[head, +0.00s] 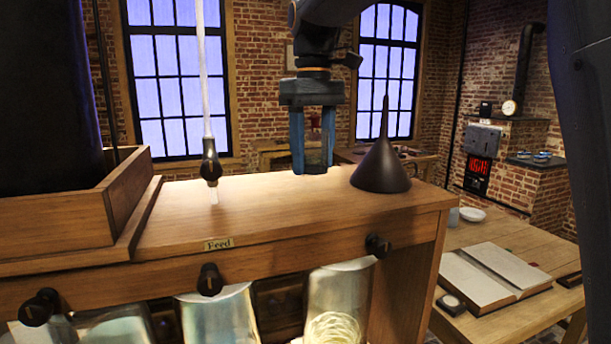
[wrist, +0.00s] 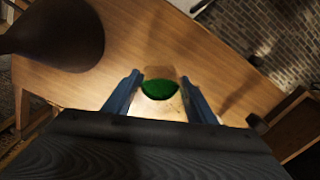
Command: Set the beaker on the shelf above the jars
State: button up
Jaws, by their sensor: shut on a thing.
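My gripper (head: 312,165) points down over the wooden shelf (head: 270,205), with its blue fingers shut on a small beaker (head: 314,152). In the wrist view the beaker (wrist: 160,88) shows green contents between the two fingers. Its base is close to the shelf top near the back edge; I cannot tell whether it touches. Glass jars (head: 340,295) stand below the shelf, their lower parts cut off by the frame.
A dark funnel (head: 382,168) stands spout-up on the shelf just right of my gripper. A glass tube with a dark fitting (head: 210,160) hangs to the left. A wooden box (head: 60,215) fills the shelf's left end. The shelf front is clear.

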aim_at(313, 198)
jog(key=shift+f+p, duration=0.85)
jog(key=shift+f, duration=1.7)
jog(key=shift+f, duration=0.1)
jog(key=o, duration=1.1)
jog(key=shift+o, duration=0.2)
notch_tip(313, 198, up, 11)
jog(key=b, duration=0.3)
jog(key=shift+r, duration=0.6)
